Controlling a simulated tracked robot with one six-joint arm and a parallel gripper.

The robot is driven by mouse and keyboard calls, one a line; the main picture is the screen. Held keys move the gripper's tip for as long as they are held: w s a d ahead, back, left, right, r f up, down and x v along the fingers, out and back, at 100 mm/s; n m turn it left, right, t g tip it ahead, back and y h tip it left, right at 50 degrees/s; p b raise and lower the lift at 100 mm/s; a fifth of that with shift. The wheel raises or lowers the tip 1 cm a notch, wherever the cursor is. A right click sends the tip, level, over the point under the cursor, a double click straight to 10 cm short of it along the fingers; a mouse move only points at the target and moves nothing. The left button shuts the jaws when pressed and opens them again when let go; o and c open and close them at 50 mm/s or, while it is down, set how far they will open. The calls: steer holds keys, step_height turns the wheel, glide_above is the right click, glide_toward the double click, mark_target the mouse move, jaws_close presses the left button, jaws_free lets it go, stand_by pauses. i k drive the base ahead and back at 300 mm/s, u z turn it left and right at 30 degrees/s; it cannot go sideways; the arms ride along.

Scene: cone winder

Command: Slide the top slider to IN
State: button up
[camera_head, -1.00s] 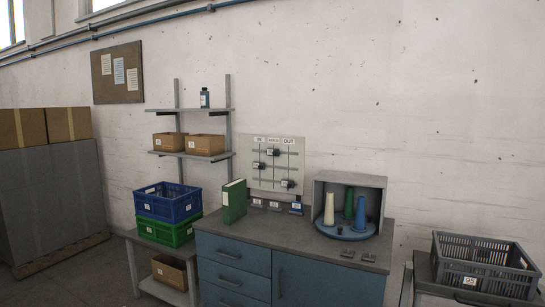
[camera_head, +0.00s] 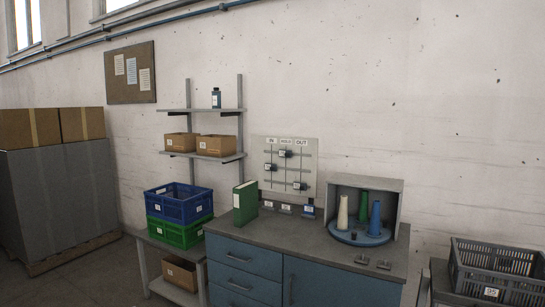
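A pale slider board (camera_head: 265,187) stands upright against the wall at the back of the workbench. Its header labels read IN, HOLD and OUT from left to right. The top slider (camera_head: 285,154), a small dark block, sits on the upper rail under the HOLD label. The middle slider (camera_head: 270,167) is at the left, under IN. The bottom slider (camera_head: 299,185) is at the right, roughly under OUT. My gripper is not in view.
A green binder (camera_head: 245,204) stands on the workbench (camera_head: 285,238) left of the board's front. Small labelled items line the board's foot. A grey open box (camera_head: 396,187) with coloured cones is to the right. Blue and green crates (camera_head: 178,207) stand left; a grey crate (camera_head: 495,285) is far right.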

mark_target(282, 152)
steer(key=u, duration=0.45)
steer(key=i, duration=0.7)
steer(key=u, duration=0.65)
steer(key=i, duration=2.35)
steer(key=z, duration=1.1)
steer(key=i, duration=0.9)
steer(key=z, duration=0.6)
